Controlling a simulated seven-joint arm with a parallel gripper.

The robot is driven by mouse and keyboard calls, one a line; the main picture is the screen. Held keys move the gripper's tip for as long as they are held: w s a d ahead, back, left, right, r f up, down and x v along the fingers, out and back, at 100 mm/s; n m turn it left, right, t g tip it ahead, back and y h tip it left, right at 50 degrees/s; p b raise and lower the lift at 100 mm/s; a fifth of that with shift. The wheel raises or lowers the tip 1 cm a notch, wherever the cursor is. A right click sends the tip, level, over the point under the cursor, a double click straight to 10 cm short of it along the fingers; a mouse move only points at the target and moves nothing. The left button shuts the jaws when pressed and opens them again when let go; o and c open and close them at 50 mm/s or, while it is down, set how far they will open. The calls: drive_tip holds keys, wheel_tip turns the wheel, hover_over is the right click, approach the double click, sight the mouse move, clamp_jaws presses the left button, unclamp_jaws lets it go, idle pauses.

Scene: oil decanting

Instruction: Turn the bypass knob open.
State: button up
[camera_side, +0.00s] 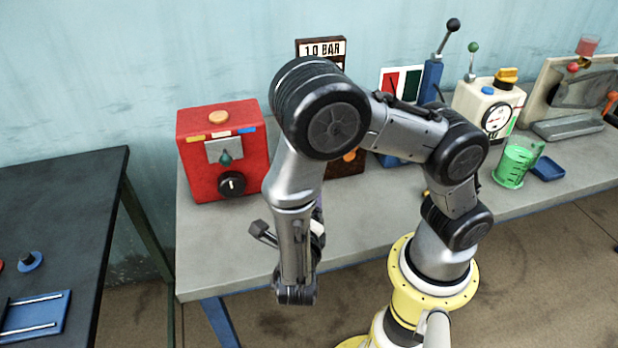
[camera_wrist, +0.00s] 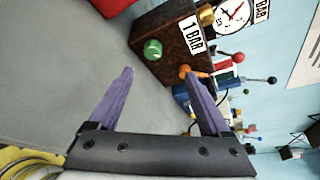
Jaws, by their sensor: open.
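No knob carries a readable bypass label. In the wrist view a brown box (camera_wrist: 175,25) has a green round knob (camera_wrist: 152,49) on its face and an orange knob (camera_wrist: 199,73) near its lower edge, partly behind a finger. In the side view my arm hides most of this brown box (camera_side: 345,168); its orange knob (camera_side: 349,156) shows beside the arm. My gripper (camera_wrist: 157,72) is open, its two purple fingers apart with nothing between them. The green knob lies beyond the gap, apart from the fingertips. My arm largely hides the gripper in the side view.
A red box (camera_side: 195,150) with a black dial (camera_side: 231,184) and green-tipped lever stands left on the grey bench (camera_side: 215,255). A cream box (camera_side: 478,105) with a gauge, a green beaker (camera_side: 512,165) and a blue tray (camera_side: 547,168) stand right. The bench front is mostly bare.

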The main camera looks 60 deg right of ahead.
drive_tip(key=shift+d+f, duration=0.1)
drive_tip(key=shift+f, duration=0.85)
drive_tip(key=x, duration=1.3)
drive_tip(key=shift+w+d+f, duration=0.1)
drive_tip(key=shift+w+d, duration=0.05)
drive_tip(key=shift+d, duration=0.1)
clamp_jaws()
